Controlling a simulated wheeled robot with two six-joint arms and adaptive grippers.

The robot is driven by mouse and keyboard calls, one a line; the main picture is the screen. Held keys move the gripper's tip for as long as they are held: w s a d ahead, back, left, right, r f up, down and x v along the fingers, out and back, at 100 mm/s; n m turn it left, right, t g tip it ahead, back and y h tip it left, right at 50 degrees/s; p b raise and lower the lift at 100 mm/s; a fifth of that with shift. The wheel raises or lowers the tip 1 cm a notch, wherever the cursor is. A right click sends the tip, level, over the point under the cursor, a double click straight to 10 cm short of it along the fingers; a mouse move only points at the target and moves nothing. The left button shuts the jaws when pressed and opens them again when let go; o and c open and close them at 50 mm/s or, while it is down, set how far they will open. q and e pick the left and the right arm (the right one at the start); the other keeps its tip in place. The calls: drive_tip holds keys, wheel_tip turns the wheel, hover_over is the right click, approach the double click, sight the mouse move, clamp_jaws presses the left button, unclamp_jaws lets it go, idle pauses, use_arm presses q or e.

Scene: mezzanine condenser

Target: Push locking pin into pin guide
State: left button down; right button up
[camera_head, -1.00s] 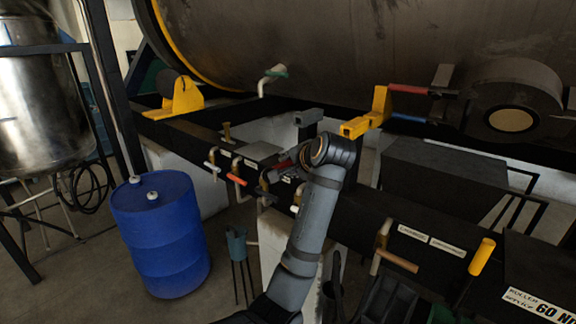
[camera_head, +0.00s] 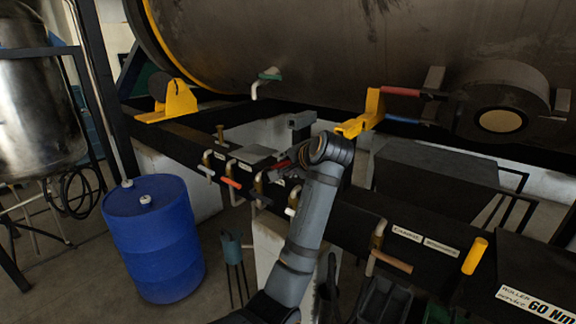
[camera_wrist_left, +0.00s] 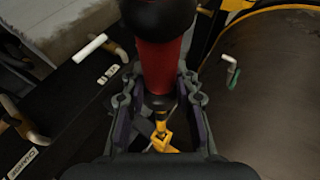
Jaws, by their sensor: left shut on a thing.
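My left gripper (camera_wrist_left: 160,92) is shut on a red, black-ended handle (camera_wrist_left: 162,65), likely the locking pin, held between its two fingers in the left wrist view. A yellow piece (camera_wrist_left: 161,135) shows below the handle between the fingers; I cannot tell whether it is attached. In the head view my left arm reaches over the black frame rail, and its gripper (camera_head: 286,164) is small, dark and partly hidden by the wrist. I cannot tell which fitting is the pin guide, or whether the pin touches it. My right gripper is not in view.
A black rail carries several pipe handles, one with a red-orange grip (camera_head: 230,183). A yellow bracket (camera_head: 352,128) and a grey channel bracket (camera_head: 301,121) stand near my wrist. The large tank (camera_head: 330,50) is behind. A blue barrel (camera_head: 153,240) stands left on open floor.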

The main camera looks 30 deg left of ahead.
use_arm(q)
drive_tip(key=shift+w+r, duration=0.1)
drive_tip(key=shift+w, duration=0.05)
drive_tip(key=shift+w+d, duration=0.1)
drive_tip(key=shift+w, duration=1.5)
drive_tip(key=shift+w+d, duration=0.15)
drive_tip(key=shift+w, duration=1.85)
drive_tip(key=shift+w+d, duration=0.2)
drive_tip(key=shift+w, duration=1.8)
drive_tip(key=shift+w+d, duration=0.15)
drive_tip(key=shift+w, duration=1.85)
drive_tip(key=shift+s, duration=0.1)
